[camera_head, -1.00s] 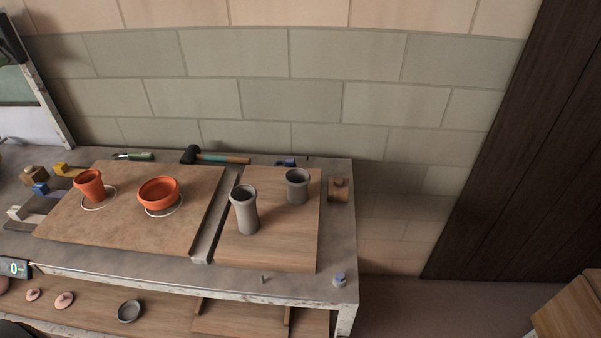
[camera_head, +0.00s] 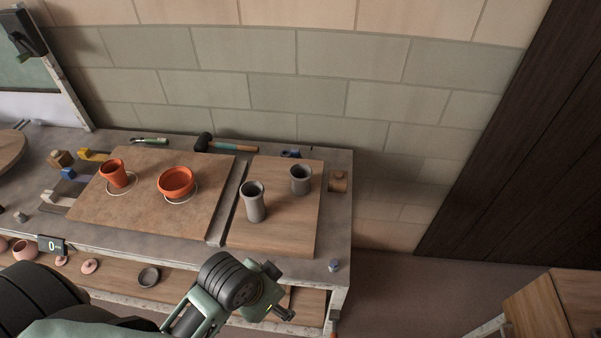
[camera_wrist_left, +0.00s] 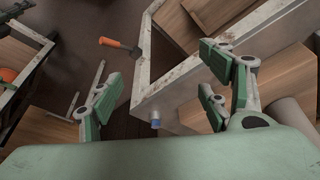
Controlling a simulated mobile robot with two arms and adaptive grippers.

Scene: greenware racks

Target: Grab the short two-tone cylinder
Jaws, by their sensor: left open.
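A short two-tone cylinder (camera_head: 334,265), blue and pale grey, stands near the front right corner of the grey table. It also shows small in the left wrist view (camera_wrist_left: 155,123), near the table corner and in the gap between my fingers, but farther off. My left gripper (camera_head: 278,298) is in front of the table's front edge, to the left of the cylinder and nearer to me. In the left wrist view its fingers (camera_wrist_left: 160,85) are spread, with nothing between them. My right gripper is in neither view.
Two grey vases (camera_head: 253,203) stand on the right wooden board (camera_head: 290,233). Two orange pots (camera_head: 176,181) stand on the left board (camera_head: 150,220). A lower shelf (camera_head: 115,285) holds small pieces. The table's front right corner is fairly clear around the cylinder.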

